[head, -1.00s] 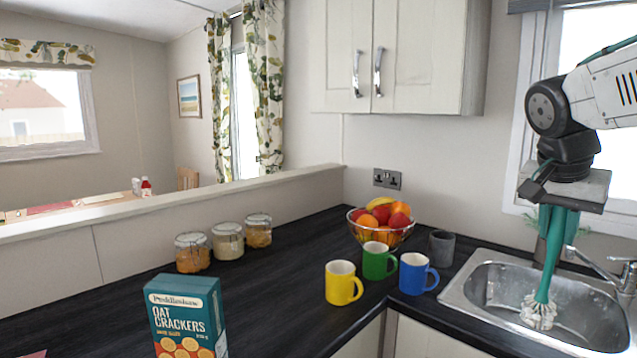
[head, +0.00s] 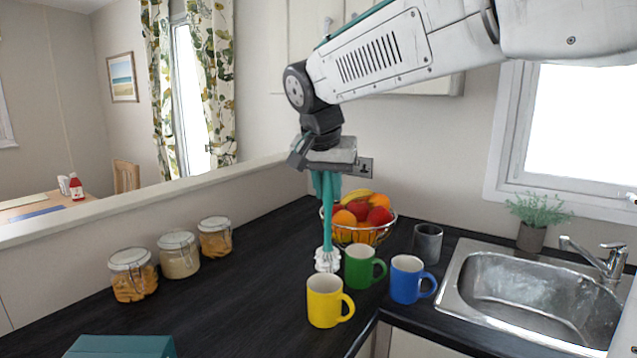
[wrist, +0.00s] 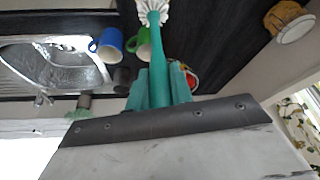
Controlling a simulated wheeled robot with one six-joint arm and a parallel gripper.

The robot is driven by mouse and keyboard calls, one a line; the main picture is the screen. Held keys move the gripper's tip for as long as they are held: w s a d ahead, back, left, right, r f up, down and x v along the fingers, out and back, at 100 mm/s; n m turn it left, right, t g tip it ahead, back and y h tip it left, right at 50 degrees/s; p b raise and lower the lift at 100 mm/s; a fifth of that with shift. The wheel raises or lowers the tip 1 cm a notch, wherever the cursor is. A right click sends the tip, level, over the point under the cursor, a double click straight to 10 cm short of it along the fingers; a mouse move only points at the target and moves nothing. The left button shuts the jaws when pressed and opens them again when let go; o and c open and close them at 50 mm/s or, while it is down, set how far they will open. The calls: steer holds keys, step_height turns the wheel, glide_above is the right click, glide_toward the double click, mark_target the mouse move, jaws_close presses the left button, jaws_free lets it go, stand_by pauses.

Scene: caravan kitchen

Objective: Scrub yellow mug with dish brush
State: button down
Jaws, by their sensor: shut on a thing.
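The yellow mug (head: 322,304) stands upright on the dark counter, at the front of a group of mugs. My gripper (head: 326,184) is shut on the teal dish brush (head: 327,225), which hangs upright with its white bristle head (head: 327,261) down. In the head view the bristles show just behind and above the yellow mug's rim, left of the green mug (head: 358,268); whether they touch anything cannot be told. The wrist view shows the brush (wrist: 154,55) between my gripper's teal fingers (wrist: 157,88), bristles at the top edge. The yellow mug is not visible there.
A blue mug (head: 405,282) stands right of the green one, with a grey cup (head: 427,243) behind. A fruit bowl (head: 345,234) stands close behind the brush. Glass jars (head: 179,256) are at left, a teal box (head: 120,346) at front left, the sink (head: 470,290) at right.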

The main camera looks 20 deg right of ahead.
mark_target(325, 247)
steer(key=shift+a+f, duration=0.2)
steer(key=shift+f, duration=0.55)
steer(key=shift+a+f, duration=0.15)
steer(key=shift+f, duration=0.55)
steer(key=shift+s+f, duration=0.1)
steer(key=shift+f, duration=4.75)
steer(key=shift+d, duration=0.1)
